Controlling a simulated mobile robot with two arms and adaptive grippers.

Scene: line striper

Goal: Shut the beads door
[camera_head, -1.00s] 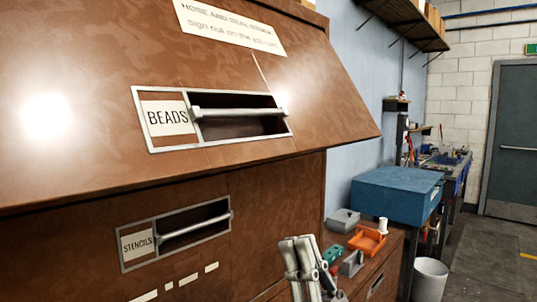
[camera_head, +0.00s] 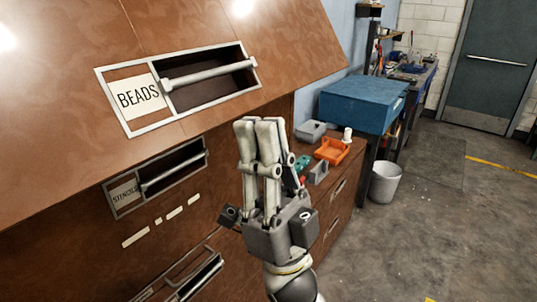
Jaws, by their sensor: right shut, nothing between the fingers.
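The beads door (camera_head: 205,118) is a brown flap marked with a BEADS label (camera_head: 139,96). It stands swung out from the cabinet front, its lower edge overhanging the panel below. A grey bar handle (camera_head: 208,73) sits in its recessed frame. My right gripper (camera_head: 259,124) is shut and empty, pointing up, in front of the cabinet. In the picture it is below and right of the beads handle, near the door's lower edge. Whether it touches the door cannot be told. My left gripper is not in view.
Below is a stencils door with its own handle (camera_head: 174,172) and a lower handle (camera_head: 200,276). To the right, a low cabinet top holds an orange tray (camera_head: 331,151) and a grey box (camera_head: 311,131). A blue box (camera_head: 362,104) and white bin (camera_head: 386,182) stand beyond. Open floor lies right.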

